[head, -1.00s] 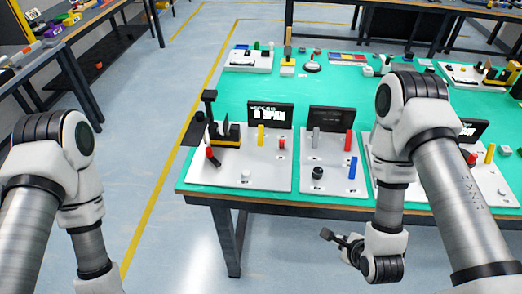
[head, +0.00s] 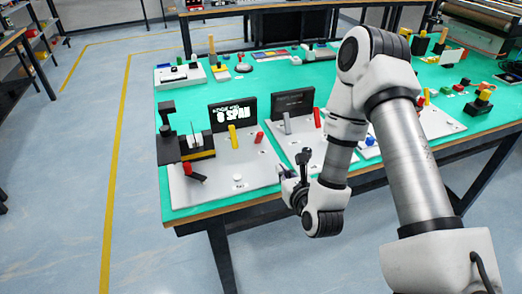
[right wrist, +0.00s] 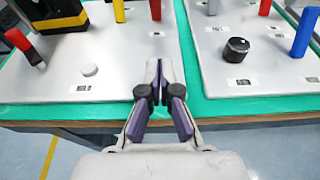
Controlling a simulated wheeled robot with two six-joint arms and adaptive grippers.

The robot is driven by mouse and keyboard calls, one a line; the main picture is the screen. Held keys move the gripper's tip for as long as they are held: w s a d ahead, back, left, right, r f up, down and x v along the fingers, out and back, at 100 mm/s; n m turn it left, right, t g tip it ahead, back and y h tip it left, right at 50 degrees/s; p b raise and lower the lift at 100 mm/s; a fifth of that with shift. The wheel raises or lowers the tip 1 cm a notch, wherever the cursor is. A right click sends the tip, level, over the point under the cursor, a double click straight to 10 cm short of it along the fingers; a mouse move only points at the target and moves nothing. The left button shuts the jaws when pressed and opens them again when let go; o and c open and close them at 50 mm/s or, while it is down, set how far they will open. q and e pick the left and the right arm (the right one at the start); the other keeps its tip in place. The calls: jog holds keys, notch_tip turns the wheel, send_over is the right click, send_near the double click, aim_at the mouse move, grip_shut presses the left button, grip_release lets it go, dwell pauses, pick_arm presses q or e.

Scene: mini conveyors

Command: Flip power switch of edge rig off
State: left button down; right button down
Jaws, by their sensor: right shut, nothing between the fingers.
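The left rig is a pale panel (head: 215,188) near the table's front edge. Its black screen (head: 231,114) shows white lettering ending in "SPAN"; the upper line is too small to read surely. The panel carries a red-tipped dark lever (head: 190,169), a yellow post (head: 233,136), a red post (head: 260,139) and a white button (head: 238,178). I cannot tell which is the power switch. My right gripper (right wrist: 159,72) is shut and empty, pointing between this panel and the neighbouring one. In the head view it (head: 283,171) is at the table's front edge. My left gripper is out of view.
The neighbouring panel (right wrist: 270,72) has a grey post (right wrist: 213,6), a red post (right wrist: 265,6), a black knob (right wrist: 236,49) and a blue post (right wrist: 305,31). A black-and-yellow device (head: 193,146) stands on the left rig. Floor left of the table is clear.

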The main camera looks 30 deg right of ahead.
aim_at(268, 163)
jog(key=shift+w+a+r, duration=0.15)
jog(key=shift+a+r, duration=0.05)
jog(key=shift+a, duration=0.25)
jog(key=shift+w+d+f, duration=0.15)
jog(key=shift+w+d, duration=0.15)
jog(key=shift+w, duration=0.15)
jog(key=p+x, duration=0.2)
jog(key=x, duration=0.6)
jog(key=shift+w, duration=0.35)
jog(key=w, duration=0.1)
jog(key=w+r+p, duration=0.1)
jog(key=shift+w+d+r, duration=0.1)
jog(key=shift+w+d, duration=0.2)
jog(key=shift+d, duration=0.1)
jog(key=shift+w+d+r, duration=0.1)
jog(key=shift+w+r, duration=0.15)
jog(key=shift+w, duration=0.25)
jog(key=shift+p, duration=0.3)
